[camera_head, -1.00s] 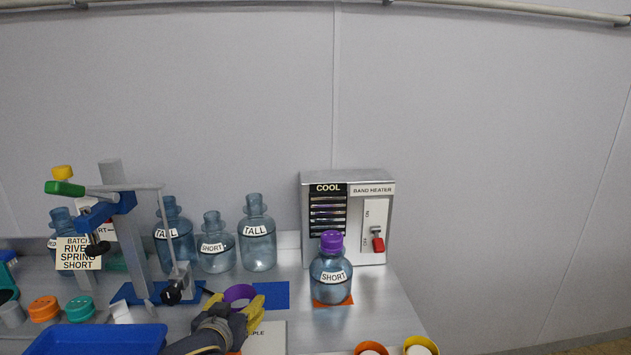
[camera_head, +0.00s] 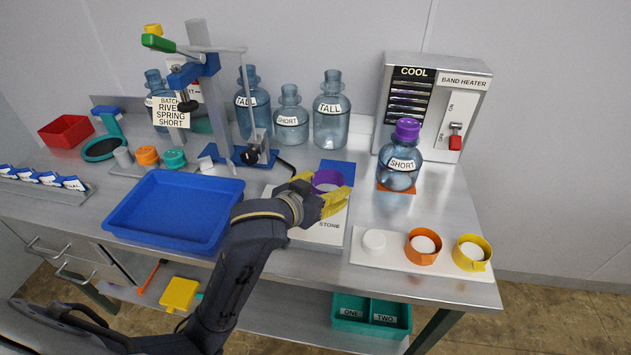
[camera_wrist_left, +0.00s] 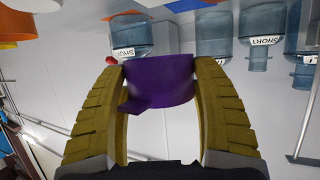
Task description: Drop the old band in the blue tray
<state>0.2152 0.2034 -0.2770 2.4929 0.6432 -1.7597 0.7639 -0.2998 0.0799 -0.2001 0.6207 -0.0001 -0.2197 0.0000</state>
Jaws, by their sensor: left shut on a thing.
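My left gripper (camera_head: 327,190) is shut on a purple band (camera_head: 326,180), held over the white board at the middle of the table. In the left wrist view the purple band (camera_wrist_left: 160,80) sits between the two yellow fingers. The blue tray (camera_head: 172,210) lies to the left of the gripper at the table's front and is empty. A jug labelled SHORT with a purple cap (camera_head: 400,158) stands on an orange mat in front of the heater. My right gripper is not in view.
The band heater box (camera_head: 435,100) stands at the back right. A press stand (camera_head: 208,90) rises behind the tray. Several jugs stand at the back. A white strip (camera_head: 385,252) with orange and yellow rings lies at the front right. A red bin (camera_head: 66,131) is far left.

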